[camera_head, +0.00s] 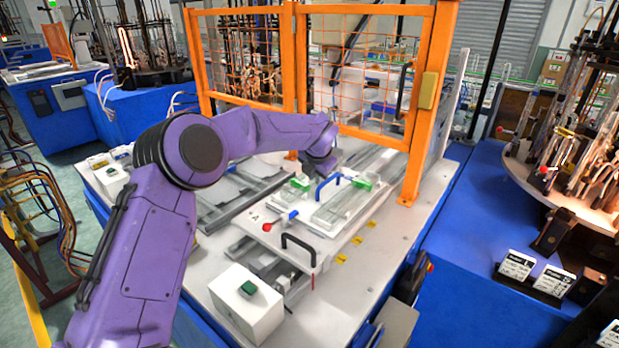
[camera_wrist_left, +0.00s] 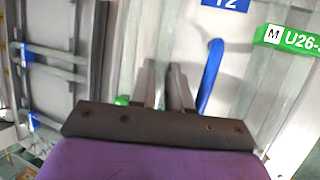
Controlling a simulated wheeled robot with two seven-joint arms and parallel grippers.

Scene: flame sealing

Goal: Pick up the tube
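My left gripper (camera_head: 337,160) is small and partly hidden by its purple wrist in the head view, above the white worktable near a blue handle (camera_head: 327,186). In the left wrist view its two grey fingers (camera_wrist_left: 163,80) stand a small gap apart, with pale surface and no held object visible between them. The blue handle (camera_wrist_left: 210,75) is just right of the fingers there, and a green label (camera_wrist_left: 290,40) marked M U26 lies further right. I cannot pick out the task's tube for certain. My right gripper is not in view.
Orange mesh doors (camera_head: 372,75) and their frame stand behind the worktable. A clear-sided tray (camera_head: 340,207), a black handle (camera_head: 299,245) and a white box with a green button (camera_head: 247,303) are nearer. A rotary machine (camera_head: 575,150) stands at the right.

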